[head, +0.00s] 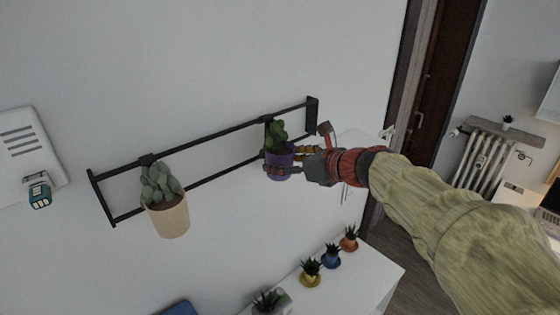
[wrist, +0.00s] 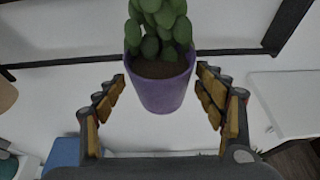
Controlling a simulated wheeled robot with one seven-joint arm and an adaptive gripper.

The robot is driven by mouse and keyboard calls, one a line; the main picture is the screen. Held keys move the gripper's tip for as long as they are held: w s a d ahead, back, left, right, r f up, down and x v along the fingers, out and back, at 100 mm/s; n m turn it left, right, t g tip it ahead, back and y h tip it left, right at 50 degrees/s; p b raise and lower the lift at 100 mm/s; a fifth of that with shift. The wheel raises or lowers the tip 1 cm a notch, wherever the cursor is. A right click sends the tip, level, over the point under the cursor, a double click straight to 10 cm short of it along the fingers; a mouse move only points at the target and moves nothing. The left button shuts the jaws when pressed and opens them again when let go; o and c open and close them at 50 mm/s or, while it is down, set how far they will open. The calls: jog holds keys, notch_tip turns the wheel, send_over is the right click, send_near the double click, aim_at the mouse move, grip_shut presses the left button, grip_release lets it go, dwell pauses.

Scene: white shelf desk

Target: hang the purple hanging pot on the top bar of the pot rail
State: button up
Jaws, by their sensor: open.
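The purple hanging pot (head: 279,166) with a green succulent is at the right part of the black pot rail (head: 222,134). Its black hanger shows at the top bar above the plant, and the pot looks upright. My gripper (head: 289,161) is beside the pot on its right. In the wrist view the purple pot (wrist: 162,92) stands between the two spread yellow-padded fingers (wrist: 163,95). A gap shows on each side of the pot, so the fingers are apart from it. The back of the hanger is hidden behind the plant.
A beige pot (head: 169,219) with a succulent hangs at the left of the rail. Below, a white shelf desk (head: 372,280) carries several small potted plants, including a yellow one (head: 311,280). A white wall unit (head: 28,150) is far left. The wall between the two hanging pots is clear.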

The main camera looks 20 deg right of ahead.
jog(key=v, duration=0.9)
jog(key=shift+s, duration=0.25)
jog(key=shift+r, duration=0.1)
jog(key=s+a+f+n+g+h+b, duration=0.1)
jog(key=s+a+f+n+g+b, duration=0.1)
jog(key=s+f+n+b, duration=0.5)
jog(key=s+a+f+n+g+h+b, duration=0.2)
jog(key=s+f+n+b, duration=0.5)
jog(key=f+n, duration=0.7)
jog(key=s+a+f+n+g+h+b, duration=0.2)
jog(key=s+f+n+b, duration=0.5)
jog(key=f, duration=1)
jog(key=n+b, duration=0.1)
jog(key=n, duration=0.2)
jog(key=shift+s+a+n+g, duration=0.3)
jog(key=shift+a+g, duration=0.05)
jog(key=shift+g, duration=0.05)
jog(key=shift+f, duration=0.1)
